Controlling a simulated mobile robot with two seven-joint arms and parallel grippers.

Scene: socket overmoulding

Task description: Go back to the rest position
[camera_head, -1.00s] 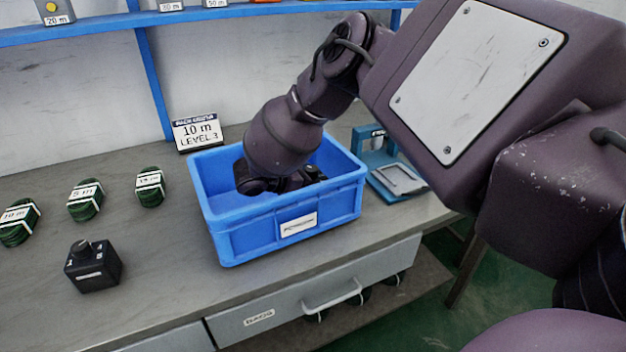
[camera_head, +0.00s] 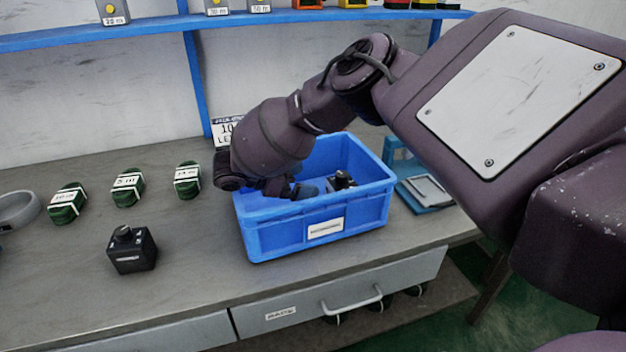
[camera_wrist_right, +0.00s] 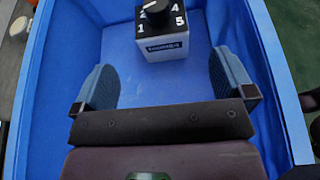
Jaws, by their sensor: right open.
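My right gripper (camera_head: 287,190) is over the left part of the blue bin (camera_head: 318,232), its fingers near the bin's rim. In the right wrist view the right gripper (camera_wrist_right: 163,88) is open, its two fingers wide apart with nothing between them. A small box with a black knob and numbers (camera_wrist_right: 161,40) stands on the bin floor ahead of the fingers, apart from them. It also shows in the head view (camera_head: 341,181), inside the bin to the right of the gripper. My left gripper is not in view.
A sign (camera_head: 225,130) is partly hidden behind my right arm. A teal stand (camera_head: 425,192) is right of the bin. A blue shelf (camera_head: 150,34) runs above.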

